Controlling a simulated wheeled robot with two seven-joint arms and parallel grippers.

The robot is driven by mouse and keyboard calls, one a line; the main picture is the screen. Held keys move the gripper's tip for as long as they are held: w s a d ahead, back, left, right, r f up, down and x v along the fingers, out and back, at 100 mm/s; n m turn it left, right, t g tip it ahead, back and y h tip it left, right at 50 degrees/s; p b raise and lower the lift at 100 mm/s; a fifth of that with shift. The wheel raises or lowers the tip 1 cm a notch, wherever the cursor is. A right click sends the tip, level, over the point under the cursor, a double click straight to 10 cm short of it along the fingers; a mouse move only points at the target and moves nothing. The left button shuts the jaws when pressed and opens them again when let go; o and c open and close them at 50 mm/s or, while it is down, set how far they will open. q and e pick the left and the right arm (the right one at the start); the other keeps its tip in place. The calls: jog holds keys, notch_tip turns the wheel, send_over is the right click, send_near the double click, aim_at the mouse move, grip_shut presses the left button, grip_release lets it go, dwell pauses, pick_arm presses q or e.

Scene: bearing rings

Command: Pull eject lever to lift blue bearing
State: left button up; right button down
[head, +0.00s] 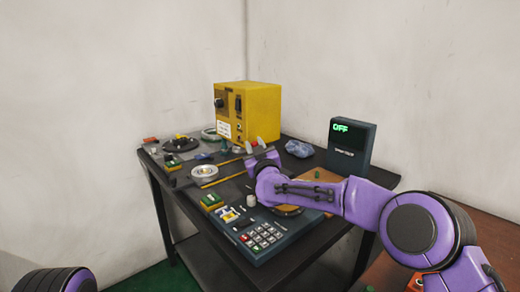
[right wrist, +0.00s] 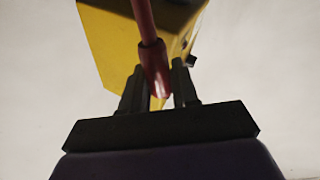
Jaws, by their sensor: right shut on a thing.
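My right gripper (head: 260,148) reaches over the far middle of the dark table, in front of the yellow machine. In the right wrist view my right gripper (right wrist: 158,88) has its fingers on both sides of the rounded end of a dark red lever (right wrist: 154,68) and is shut on it. The lever's rod runs up out of that view; in the head view I cannot make the lever out. A silver ring-shaped bearing (head: 204,172) sits on the table left of my right gripper. I cannot pick out a clearly blue bearing. My left gripper is out of view.
The yellow machine (head: 262,112) stands at the back. A dark display box (head: 350,146) reading OFF stands at the right, with a crumpled blue-grey thing (head: 299,148) beside it. A keypad panel (head: 262,236) lies at the front. A round dark fixture (head: 181,143) is at the far left.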

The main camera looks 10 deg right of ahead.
jog(key=c, duration=1)
grip_release()
notch_tip(320, 180, up, 4)
jog(key=shift+f, duration=0.15)
jog(key=s+r, duration=0.3)
jog(key=s, duration=0.1)
jog(key=s+a+r, duration=0.1)
jog(key=s+r, duration=0.2)
jog(key=s, duration=0.2)
jog(key=s+r, duration=0.3)
jog(key=s, duration=0.1)
jog(key=shift+s+a+r, duration=0.1)
jog(key=shift+s+a, duration=0.05)
jog(key=shift+s, duration=0.25)
jog(key=shift+c, duration=0.2)
